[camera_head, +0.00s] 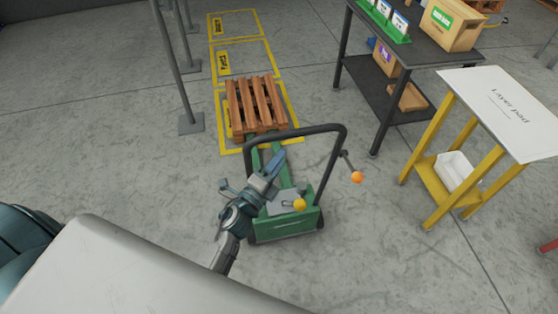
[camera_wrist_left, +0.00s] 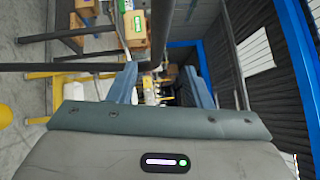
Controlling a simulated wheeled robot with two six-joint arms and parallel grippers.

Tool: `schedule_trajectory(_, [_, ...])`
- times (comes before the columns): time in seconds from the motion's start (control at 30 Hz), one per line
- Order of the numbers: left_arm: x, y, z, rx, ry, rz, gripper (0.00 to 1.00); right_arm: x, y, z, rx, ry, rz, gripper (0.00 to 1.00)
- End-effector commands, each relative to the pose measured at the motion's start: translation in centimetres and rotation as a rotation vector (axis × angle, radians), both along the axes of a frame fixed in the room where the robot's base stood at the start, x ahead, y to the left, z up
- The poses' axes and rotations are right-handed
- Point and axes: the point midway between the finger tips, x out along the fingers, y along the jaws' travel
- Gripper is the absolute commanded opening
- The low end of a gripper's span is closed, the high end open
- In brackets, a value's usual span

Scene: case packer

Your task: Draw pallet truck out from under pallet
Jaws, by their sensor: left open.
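The wooden pallet (camera_head: 257,104) lies at the far side in the head view. The green pallet truck (camera_head: 287,226) stands in front of it, its forks running toward and under the pallet's near edge. Its black loop handle (camera_head: 335,160) rises above the truck body. My left gripper (camera_head: 272,165) is open, over the truck and within the outline of the loop. In the left wrist view a dark bar (camera_wrist_left: 60,67) comes in from the left toward the open fingers (camera_wrist_left: 161,88). I cannot tell whether it touches them. My right gripper is not in view.
Yellow floor markings (camera_head: 240,57) surround the pallet and run beyond it. A grey post (camera_head: 180,80) stands at left. A dark workbench (camera_head: 400,55) with boxes and a yellow stand with a white layer pad (camera_head: 505,110) are at right. Floor around the truck is clear.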

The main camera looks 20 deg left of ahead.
Motion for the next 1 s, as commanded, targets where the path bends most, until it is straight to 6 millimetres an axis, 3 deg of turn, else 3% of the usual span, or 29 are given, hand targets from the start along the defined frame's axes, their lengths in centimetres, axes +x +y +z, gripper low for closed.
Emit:
schedule_trajectory(0.3, [0.9,0.4,-0.4,0.003,0.0,0.0,0.45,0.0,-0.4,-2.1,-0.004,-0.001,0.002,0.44])
schedule_trajectory(0.47, [1.7,0.4,0.1,-0.001,0.002,0.001,0.45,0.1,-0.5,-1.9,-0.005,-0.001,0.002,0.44])
schedule_trajectory(1.0, [10.3,-1.3,1.4,0.001,0.002,-0.001,0.45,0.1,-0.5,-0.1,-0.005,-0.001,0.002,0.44])
